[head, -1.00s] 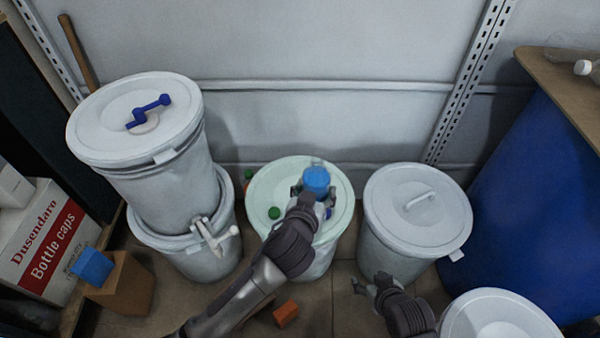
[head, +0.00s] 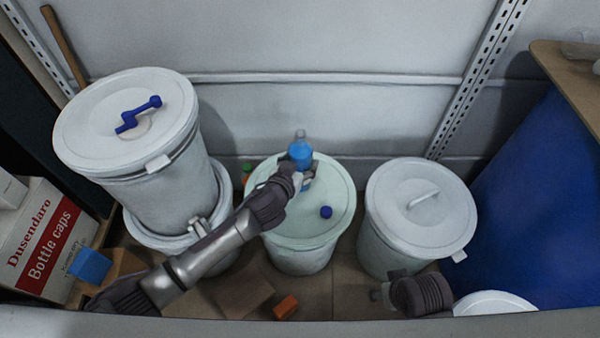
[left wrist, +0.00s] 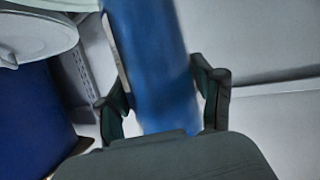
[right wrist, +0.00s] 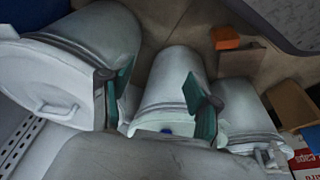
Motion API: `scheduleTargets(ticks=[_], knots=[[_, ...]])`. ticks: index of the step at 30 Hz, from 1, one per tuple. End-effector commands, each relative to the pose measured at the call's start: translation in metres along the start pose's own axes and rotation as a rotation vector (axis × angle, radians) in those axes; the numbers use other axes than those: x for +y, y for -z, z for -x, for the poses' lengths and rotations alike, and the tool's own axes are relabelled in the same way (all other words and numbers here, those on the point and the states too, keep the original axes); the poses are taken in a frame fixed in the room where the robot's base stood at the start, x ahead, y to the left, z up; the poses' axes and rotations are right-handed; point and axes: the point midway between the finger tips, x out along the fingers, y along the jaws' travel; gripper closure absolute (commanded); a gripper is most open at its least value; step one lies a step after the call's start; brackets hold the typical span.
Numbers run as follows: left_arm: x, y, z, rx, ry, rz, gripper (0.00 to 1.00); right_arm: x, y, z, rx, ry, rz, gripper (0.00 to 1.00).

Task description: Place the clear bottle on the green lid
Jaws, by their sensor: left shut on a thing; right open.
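My left gripper (head: 303,180) is shut on a bottle (head: 300,154) with a blue body and pale, see-through-looking top. The bottle is upright at the back of the pale green lid (head: 328,228); I cannot tell whether it touches. In the left wrist view the blue body (left wrist: 152,70) fills the space between the fingers. A clear bottle-like thing (head: 582,50) with a white cap lies on the wooden top at far right, partly cut off. My right gripper (head: 379,294) is open and empty, low before the right white drum; its fingers show apart in the right wrist view (right wrist: 157,85).
A blue ball (head: 326,212) sits on the green lid, right of the bottle. Stacked white drums (head: 130,130) stand left, and a white lidded drum (head: 418,200) right. Orange (head: 286,307) and brown (head: 242,292) blocks lie on the floor. A large blue drum (head: 535,180) stands far right.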

Motion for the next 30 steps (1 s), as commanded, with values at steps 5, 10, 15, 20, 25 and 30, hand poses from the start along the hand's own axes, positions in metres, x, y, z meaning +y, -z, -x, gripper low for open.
scheduleTargets(ticks=[5,10,15,20,25,30], knots=[[0.001,-0.007,-0.004,0.005,-0.003,0.001,0.96,0.001,0.002,0.012,0.008,-0.001,-0.001,0.39],[0.001,-0.025,-0.011,0.003,-0.003,-0.001,0.96,0.002,0.005,0.038,0.024,-0.004,-0.002,0.39],[0.001,-0.034,-0.015,0.004,-0.003,0.0,0.96,0.002,0.006,0.06,0.032,-0.005,-0.004,0.39],[0.001,-0.034,-0.015,0.005,-0.003,0.0,0.96,0.002,0.006,0.064,0.033,-0.006,-0.004,0.39],[0.001,-0.035,-0.016,0.004,-0.003,0.001,0.96,0.002,0.006,0.063,0.033,-0.006,-0.004,0.39],[0.001,-0.039,-0.016,0.0,-0.002,0.0,0.15,0.002,0.005,0.065,0.033,-0.006,-0.004,0.39]])
